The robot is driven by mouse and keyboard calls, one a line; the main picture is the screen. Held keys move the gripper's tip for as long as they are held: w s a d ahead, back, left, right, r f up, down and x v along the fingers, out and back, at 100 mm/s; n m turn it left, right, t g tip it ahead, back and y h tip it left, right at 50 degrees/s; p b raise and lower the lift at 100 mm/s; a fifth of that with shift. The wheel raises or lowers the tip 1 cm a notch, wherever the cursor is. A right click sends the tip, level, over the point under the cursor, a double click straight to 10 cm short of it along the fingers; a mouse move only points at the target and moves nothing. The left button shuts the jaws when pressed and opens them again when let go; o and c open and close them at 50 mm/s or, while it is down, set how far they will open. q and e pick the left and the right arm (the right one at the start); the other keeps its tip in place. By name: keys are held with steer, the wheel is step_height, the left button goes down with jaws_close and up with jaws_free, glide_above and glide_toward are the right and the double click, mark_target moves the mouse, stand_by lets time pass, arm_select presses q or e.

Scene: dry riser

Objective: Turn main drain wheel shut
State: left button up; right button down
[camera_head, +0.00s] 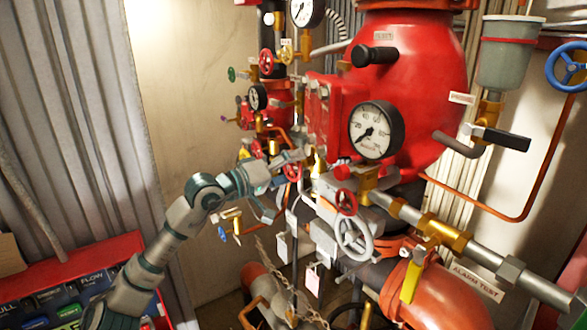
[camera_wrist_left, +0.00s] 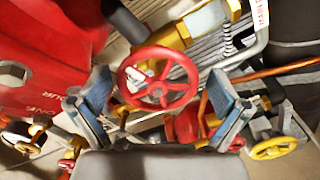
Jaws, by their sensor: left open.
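My left gripper (camera_head: 280,186) reaches in from the left toward the valve cluster. In the left wrist view its two blue-grey fingers (camera_wrist_left: 160,104) are spread open with nothing gripped. A red spoked handwheel (camera_wrist_left: 158,78) on a brass valve shows between and ahead of the fingertips. A white tag (camera_wrist_left: 262,14) above it seems to begin with "MAIN", but it is cut off. In the head view, a small red wheel (camera_head: 292,171) is partly hidden beside the gripper. Another red wheel (camera_head: 346,203) stands to its right. I cannot tell which matches the wrist view. My right gripper is not in view.
A large red valve body (camera_head: 420,75) with a pressure gauge (camera_head: 376,131) fills the centre right. A grey handwheel (camera_head: 354,239) sits below the red wheels. A blue wheel (camera_head: 570,67) is at the far right. The bare wall left of the pipes is clear.

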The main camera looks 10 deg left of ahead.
arm_select(q)
steer(key=v, duration=1.1)
steer(key=shift+a+f, duration=0.15)
steer(key=shift+a, duration=0.2)
steer(key=shift+w+d, duration=0.1)
steer(key=shift+d, duration=0.05)
